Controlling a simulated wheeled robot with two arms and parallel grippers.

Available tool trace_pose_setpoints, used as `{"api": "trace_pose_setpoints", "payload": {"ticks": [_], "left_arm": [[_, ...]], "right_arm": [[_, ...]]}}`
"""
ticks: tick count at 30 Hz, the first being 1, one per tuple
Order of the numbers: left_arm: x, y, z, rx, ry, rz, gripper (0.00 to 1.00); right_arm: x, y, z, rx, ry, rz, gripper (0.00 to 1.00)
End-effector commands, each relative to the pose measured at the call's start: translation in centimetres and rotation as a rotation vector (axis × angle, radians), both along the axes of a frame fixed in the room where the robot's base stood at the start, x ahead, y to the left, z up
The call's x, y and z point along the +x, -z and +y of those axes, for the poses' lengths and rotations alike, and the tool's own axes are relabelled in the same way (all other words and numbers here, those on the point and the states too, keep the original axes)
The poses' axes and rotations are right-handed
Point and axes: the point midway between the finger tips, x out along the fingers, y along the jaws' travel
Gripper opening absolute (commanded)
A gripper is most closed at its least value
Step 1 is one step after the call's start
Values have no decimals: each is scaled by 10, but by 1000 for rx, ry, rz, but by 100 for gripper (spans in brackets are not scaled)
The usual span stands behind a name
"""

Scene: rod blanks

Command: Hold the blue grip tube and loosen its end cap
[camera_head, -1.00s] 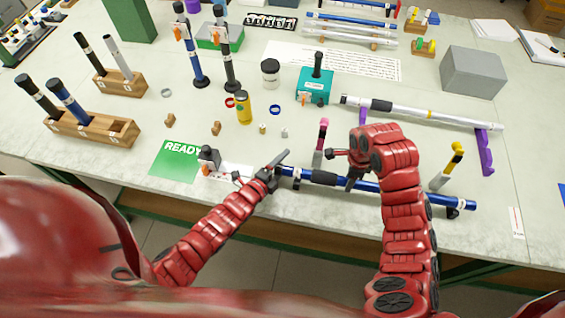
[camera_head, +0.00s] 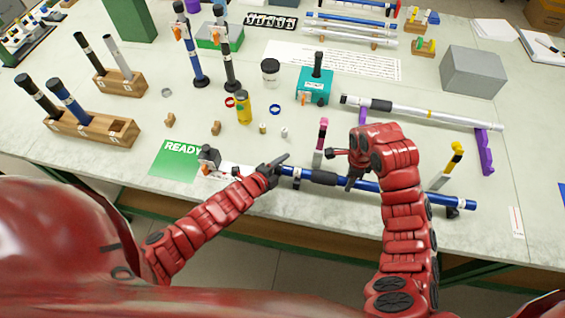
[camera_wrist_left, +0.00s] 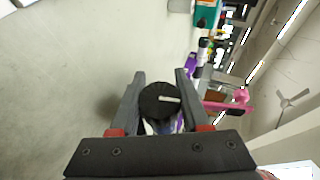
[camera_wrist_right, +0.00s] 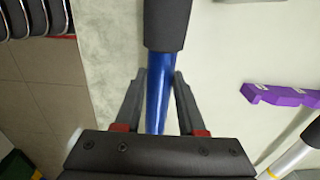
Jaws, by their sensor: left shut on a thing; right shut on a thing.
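The blue grip tube (camera_head: 400,193) with a dark grip sleeve lies along the front of the table. My right gripper (camera_head: 352,178) is shut on it just right of the sleeve. In the right wrist view, the blue tube (camera_wrist_right: 158,100) passes between the fingers, with the sleeve (camera_wrist_right: 167,25) beyond. My left gripper (camera_head: 277,168) is shut around the tube's left end. In the left wrist view, the black end cap (camera_wrist_left: 160,101) with a white mark sits between the fingers. In the head view the cap is hidden by my left gripper.
A small dark-topped device (camera_head: 209,158) stands near the green READY card (camera_head: 177,161), left of my left gripper. A pink-topped post (camera_head: 320,143) and a yellow-topped post (camera_head: 449,166) stand near the tube. A silver tube (camera_head: 425,112) rests on purple supports (camera_head: 484,150) behind.

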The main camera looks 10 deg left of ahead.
Motion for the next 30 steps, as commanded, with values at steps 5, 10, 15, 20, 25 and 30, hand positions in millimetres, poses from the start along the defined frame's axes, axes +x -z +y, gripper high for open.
{"api": "trace_pose_setpoints", "payload": {"ticks": [5,10,15,20,25,30], "left_arm": [[-1,1,-1,4,-2,48,0],[-1,1,0,2,-4,52,0],[-1,1,0,2,-4,51,53],[-1,1,0,2,-4,52,77],[-1,2,0,3,-4,53,77],[-1,3,1,2,-5,51,77]], "right_arm": [[0,0,0,0,-1,-1,0],[0,0,0,0,0,-1,0],[0,0,0,0,0,-1,0],[0,0,0,0,0,0,0],[0,0,0,0,0,0,0],[0,0,0,0,0,-1,0]]}}
